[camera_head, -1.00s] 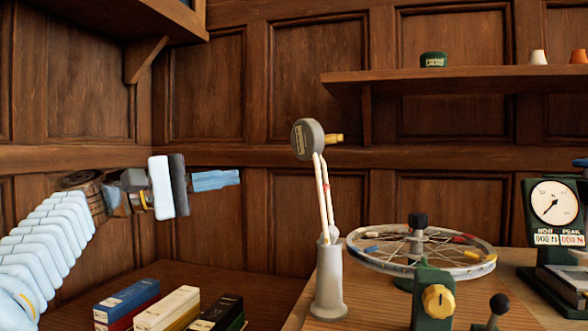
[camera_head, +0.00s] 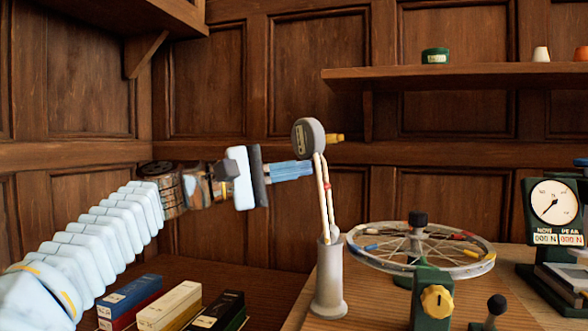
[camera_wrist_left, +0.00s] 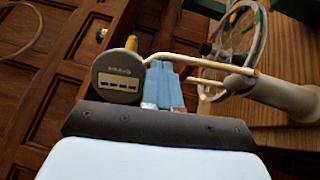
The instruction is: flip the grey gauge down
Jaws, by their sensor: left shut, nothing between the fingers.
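The grey gauge (camera_head: 306,139) is a round grey head with a yellow stub, held up on thin cream rods above a grey cylindrical stand (camera_head: 329,281) at the bench's left edge. My left gripper (camera_head: 311,171) is shut and empty, its blue fingertips by the rods just below the gauge head. I cannot tell whether they touch. In the left wrist view the gauge (camera_wrist_left: 118,77) lies left of the shut blue fingers (camera_wrist_left: 163,75), with a cream rod past their tips. My right gripper is not in view.
A spoked wheel (camera_head: 370,257) lies right of the stand, near a green block with a yellow knob (camera_head: 437,300). A dial instrument (camera_head: 553,205) stands at far right. Several boxes (camera_head: 168,305) lie lower left. A shelf (camera_head: 450,75) runs along the wall.

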